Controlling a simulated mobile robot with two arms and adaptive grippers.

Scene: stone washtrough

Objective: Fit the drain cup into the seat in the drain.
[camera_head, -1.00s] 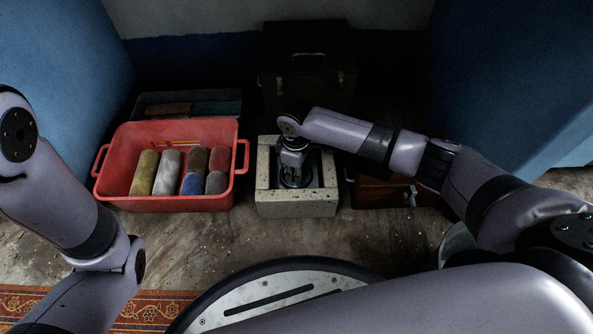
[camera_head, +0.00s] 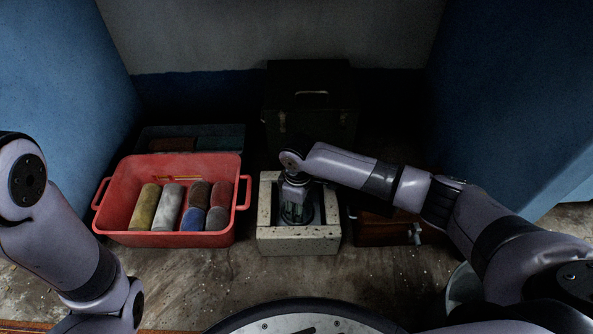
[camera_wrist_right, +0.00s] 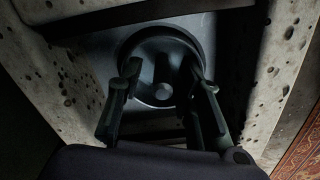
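The speckled stone trough (camera_head: 298,242) stands on the floor near the middle of the head view. My right gripper (camera_head: 296,214) points down inside it, over the round dark drain (camera_wrist_right: 126,48). In the right wrist view the right gripper (camera_wrist_right: 163,70) has its two fingers spread apart. Between them stands a dark upright post with a paler round tip (camera_wrist_right: 163,92), seemingly the drain cup's stem, with a gap on each side. It stands inside the drain ring. I cannot tell how deep the cup sits. My left gripper is out of view; only its arm shows.
A red tub (camera_head: 190,239) with several rolled cloths stands left of the trough. A dark lidded box (camera_head: 310,110) stands behind it. A brown wooden box (camera_head: 385,230) is close on the right, under my right arm. The floor in front is clear.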

